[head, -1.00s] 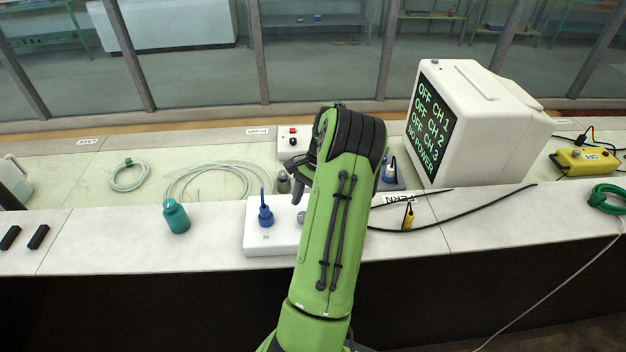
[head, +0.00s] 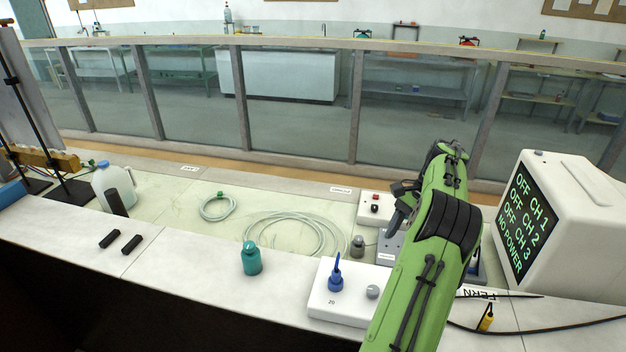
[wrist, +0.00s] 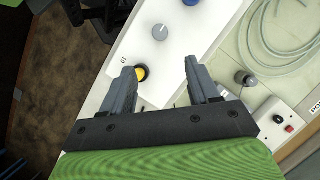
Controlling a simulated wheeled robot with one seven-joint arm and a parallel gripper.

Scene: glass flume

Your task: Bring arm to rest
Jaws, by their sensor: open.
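My green arm reaches up over the bench in the head view, with my gripper (head: 398,200) at its far end, partly hidden by the arm. In the wrist view my gripper (wrist: 163,88) has its two grey fingers spread apart with nothing between them.
A white monitor (head: 570,215) reading OFF and NO POWER stands right of my arm. A teal bottle (head: 251,259), coiled tubing (head: 290,232), a switch box (head: 373,206) and a jug (head: 115,185) are on the bench. A glass wall (head: 300,105) runs behind.

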